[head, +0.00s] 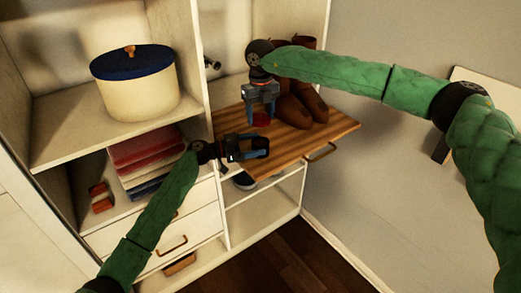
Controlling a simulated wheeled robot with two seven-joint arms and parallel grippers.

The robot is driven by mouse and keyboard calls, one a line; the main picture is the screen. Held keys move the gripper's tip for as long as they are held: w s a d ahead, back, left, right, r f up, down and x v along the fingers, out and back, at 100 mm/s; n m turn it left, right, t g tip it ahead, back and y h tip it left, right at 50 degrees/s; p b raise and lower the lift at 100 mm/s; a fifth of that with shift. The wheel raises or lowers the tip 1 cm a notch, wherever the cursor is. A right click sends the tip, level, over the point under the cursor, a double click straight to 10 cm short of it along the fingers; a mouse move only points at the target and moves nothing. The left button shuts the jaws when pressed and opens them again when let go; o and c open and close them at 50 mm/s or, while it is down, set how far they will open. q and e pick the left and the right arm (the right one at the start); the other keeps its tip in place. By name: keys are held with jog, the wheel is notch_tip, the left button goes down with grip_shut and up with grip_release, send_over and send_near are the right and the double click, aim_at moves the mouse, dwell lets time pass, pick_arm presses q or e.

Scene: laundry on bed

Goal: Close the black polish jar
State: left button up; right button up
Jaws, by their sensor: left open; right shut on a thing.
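My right gripper (261,114) points down over the wooden pull-out board (325,132), in front of the brown boots. It is shut on a small red thing (261,119) between its fingertips, low at the board; I cannot tell whether this is a lid or a jar. My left gripper (262,148) is open at the board's front left edge, pointing right, with nothing clear between its fingers. I cannot make out the black polish jar; it may be hidden by a gripper or too small to tell.
Brown boots (300,100) stand at the back of the board. A cream pot with a blue lid (135,75) is on the upper left shelf. Folded cloths (145,155) and small red-brown items (101,198) lie below it. The board's right part is clear.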

pick_arm(q)
jog(key=shift+w+d+f, duration=0.15)
jog(key=shift+w+d, duration=0.2)
jog(key=shift+d, duration=0.35)
pick_arm(e)
jog(key=shift+w+f, duration=0.15)
jog(key=shift+w, duration=0.05)
pick_arm(q)
jog(key=shift+s+d+r, duration=0.15)
jog(key=shift+d+r, duration=0.05)
pick_arm(e)
jog(key=shift+s+r, duration=0.2)
jog(key=shift+s, duration=0.05)
pick_arm(q)
jog(key=shift+f, duration=0.1)
jog(key=shift+c, duration=0.4)
pick_arm(e)
jog(key=shift+w+f, duration=0.15)
pick_arm(q)
jog(key=c, duration=1.4)
pick_arm(e)
send_over(260, 144)
jog(key=shift+w+f, duration=0.1)
jog(key=shift+f, duration=2.3)
jog(key=shift+f, duration=0.85)
jog(key=shift+f, duration=0.55)
